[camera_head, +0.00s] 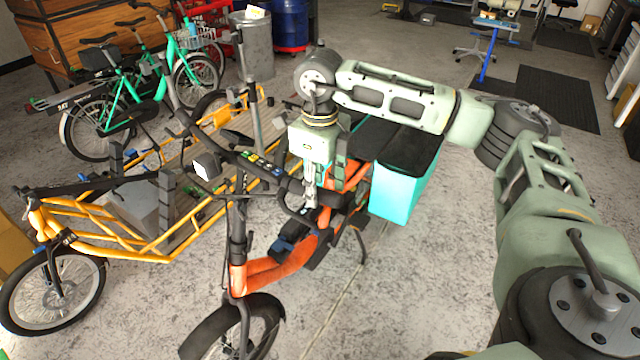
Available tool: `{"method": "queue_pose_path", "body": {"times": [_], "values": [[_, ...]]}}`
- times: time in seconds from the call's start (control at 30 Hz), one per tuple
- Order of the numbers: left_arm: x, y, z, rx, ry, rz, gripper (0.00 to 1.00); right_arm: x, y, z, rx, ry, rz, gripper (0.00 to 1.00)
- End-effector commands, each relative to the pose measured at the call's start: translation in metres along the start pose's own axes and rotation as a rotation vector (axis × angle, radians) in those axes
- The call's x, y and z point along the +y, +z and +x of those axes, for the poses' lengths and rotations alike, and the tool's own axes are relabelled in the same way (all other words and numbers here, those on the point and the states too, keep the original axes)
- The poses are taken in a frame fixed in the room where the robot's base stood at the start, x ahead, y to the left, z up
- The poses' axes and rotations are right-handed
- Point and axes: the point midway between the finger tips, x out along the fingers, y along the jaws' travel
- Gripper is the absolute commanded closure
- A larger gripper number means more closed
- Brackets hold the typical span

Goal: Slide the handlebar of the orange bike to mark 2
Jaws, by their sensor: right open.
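The orange bike (285,264) stands in front of me, its front wheel toward the bottom of the head view. Its dark handlebar (225,150) runs from the upper left to the lower right, with small coloured patches near its middle. My right gripper (311,200) points down at the right end of the handlebar, close to the grip. It is open. I cannot tell whether its fingers touch the bar. Mark 2 cannot be made out at this size. My left gripper does not show.
A yellow cargo bike (130,245) stands close on the left. A turquoise box (400,190) sits at the orange bike's rear. Green bikes (120,100), a metal bin (254,50) and a blue barrel (290,25) stand behind.

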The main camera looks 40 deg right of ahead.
Motion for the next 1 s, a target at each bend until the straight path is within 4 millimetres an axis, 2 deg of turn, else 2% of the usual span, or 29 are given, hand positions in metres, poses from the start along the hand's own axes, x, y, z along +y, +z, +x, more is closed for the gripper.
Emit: {"method": "queue_pose_path", "body": {"times": [0.17, 0.4, 0.9, 1.0], "values": [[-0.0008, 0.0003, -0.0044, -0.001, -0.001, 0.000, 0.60, 0.0002, -0.0001, 0.0110, -0.001, 0.000, -0.001, 0.55], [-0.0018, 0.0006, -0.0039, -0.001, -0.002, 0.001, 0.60, 0.0003, 0.0001, 0.0124, -0.001, 0.000, -0.001, 0.55], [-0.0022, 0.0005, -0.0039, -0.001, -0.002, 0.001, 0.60, 0.0003, 0.0003, 0.0119, -0.002, 0.000, -0.001, 0.98], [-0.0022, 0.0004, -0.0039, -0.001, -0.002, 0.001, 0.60, 0.0003, 0.0004, 0.0118, -0.002, 0.000, -0.001, 1.00]]}}
